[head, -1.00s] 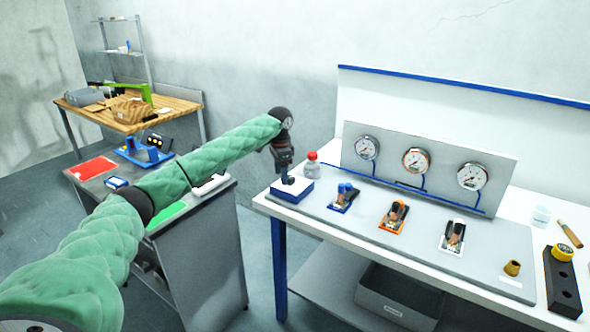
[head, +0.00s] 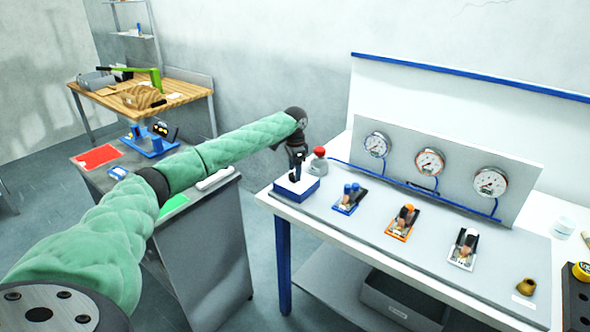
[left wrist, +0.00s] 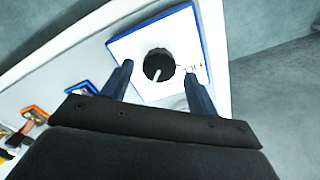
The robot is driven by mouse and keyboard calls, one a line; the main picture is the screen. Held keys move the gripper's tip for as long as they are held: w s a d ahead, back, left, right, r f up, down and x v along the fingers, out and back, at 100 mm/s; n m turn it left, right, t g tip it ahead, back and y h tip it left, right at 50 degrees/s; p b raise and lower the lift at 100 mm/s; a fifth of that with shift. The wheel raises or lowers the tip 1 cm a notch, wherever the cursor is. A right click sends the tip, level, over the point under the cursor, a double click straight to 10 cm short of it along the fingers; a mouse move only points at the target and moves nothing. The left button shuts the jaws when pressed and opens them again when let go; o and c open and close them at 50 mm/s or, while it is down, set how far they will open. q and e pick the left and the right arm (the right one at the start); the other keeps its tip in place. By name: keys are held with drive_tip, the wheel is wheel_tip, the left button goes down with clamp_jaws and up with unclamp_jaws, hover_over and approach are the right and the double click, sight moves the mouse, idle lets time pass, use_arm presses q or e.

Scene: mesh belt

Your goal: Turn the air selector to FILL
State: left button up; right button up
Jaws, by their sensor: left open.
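The air selector box (head: 297,191) stands at the left end of the white bench, with a white top and blue sides. In the left wrist view its white top (left wrist: 150,93) carries a round black knob (left wrist: 159,64) with a white pointer line toward the lower left in the picture. Dark lettering sits right of the knob, too blurred to read surely. My left gripper (head: 297,172) is above the box, pointing down. In the left wrist view its open fingers (left wrist: 157,77) stand on either side of the knob; I cannot tell whether they touch it. My right gripper is not in view.
A red-capped bottle (head: 319,161) stands just behind the box. Blue (head: 349,198), orange (head: 402,222) and white (head: 464,249) valve plates lie to the right, below a panel with three gauges (head: 430,162). A grey cabinet (head: 205,235) stands left of the bench.

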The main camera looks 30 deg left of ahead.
use_arm(q)
drive_tip(key=shift+s+f, duration=0.1)
drive_tip(key=shift+f, duration=0.55)
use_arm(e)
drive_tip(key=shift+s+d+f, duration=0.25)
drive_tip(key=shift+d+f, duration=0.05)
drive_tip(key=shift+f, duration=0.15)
use_arm(q)
drive_tip(key=c, duration=1)
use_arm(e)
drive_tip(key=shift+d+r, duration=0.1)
